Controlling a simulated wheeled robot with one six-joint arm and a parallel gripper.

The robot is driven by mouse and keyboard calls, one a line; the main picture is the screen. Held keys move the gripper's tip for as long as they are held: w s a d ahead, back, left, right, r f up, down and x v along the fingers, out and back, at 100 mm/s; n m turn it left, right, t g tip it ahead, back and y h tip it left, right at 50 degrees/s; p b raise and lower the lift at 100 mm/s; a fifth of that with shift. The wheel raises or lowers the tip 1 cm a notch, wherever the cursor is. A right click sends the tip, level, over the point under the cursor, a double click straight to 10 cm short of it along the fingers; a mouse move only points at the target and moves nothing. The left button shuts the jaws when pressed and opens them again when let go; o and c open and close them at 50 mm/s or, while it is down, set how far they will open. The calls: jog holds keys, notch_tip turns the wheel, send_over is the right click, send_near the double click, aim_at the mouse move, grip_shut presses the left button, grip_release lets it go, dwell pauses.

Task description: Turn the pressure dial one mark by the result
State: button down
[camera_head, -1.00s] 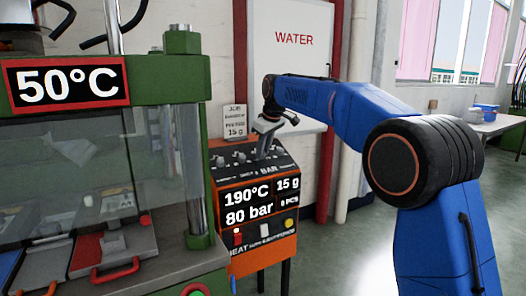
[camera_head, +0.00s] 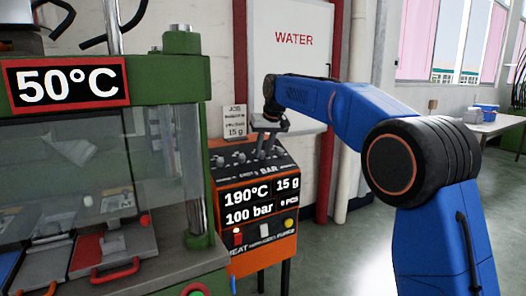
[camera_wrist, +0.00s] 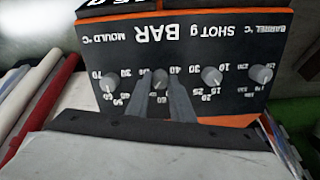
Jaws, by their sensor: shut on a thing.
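The orange and black control box (camera_head: 228,183) stands in the middle of the head view. Its display reads 190°C, 15 g and 100 bar (camera_head: 249,215). My gripper (camera_head: 263,150) reaches down to the row of dials on its sloped top. In the wrist view, upside down, the two fingers of my gripper (camera_wrist: 160,90) are shut on the grey pressure dial (camera_wrist: 160,78) at the BAR label (camera_wrist: 155,32). The fingers hide part of its scale, so its exact mark cannot be read.
In the wrist view, the MOULD dial (camera_wrist: 107,83) is on the left, the SHOT dial (camera_wrist: 211,75) and BARREL dial (camera_wrist: 261,74) on the right. A job card (camera_head: 234,122) stands behind the box. The green press (camera_head: 185,100), reading 50°C, is close on the left.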

dwell(0.4)
jog(key=c, duration=1.6)
grip_release()
jog(key=shift+o, duration=0.2)
jog(key=shift+r, duration=0.1)
jog(key=v, duration=1.7)
jog(key=shift+r, duration=0.1)
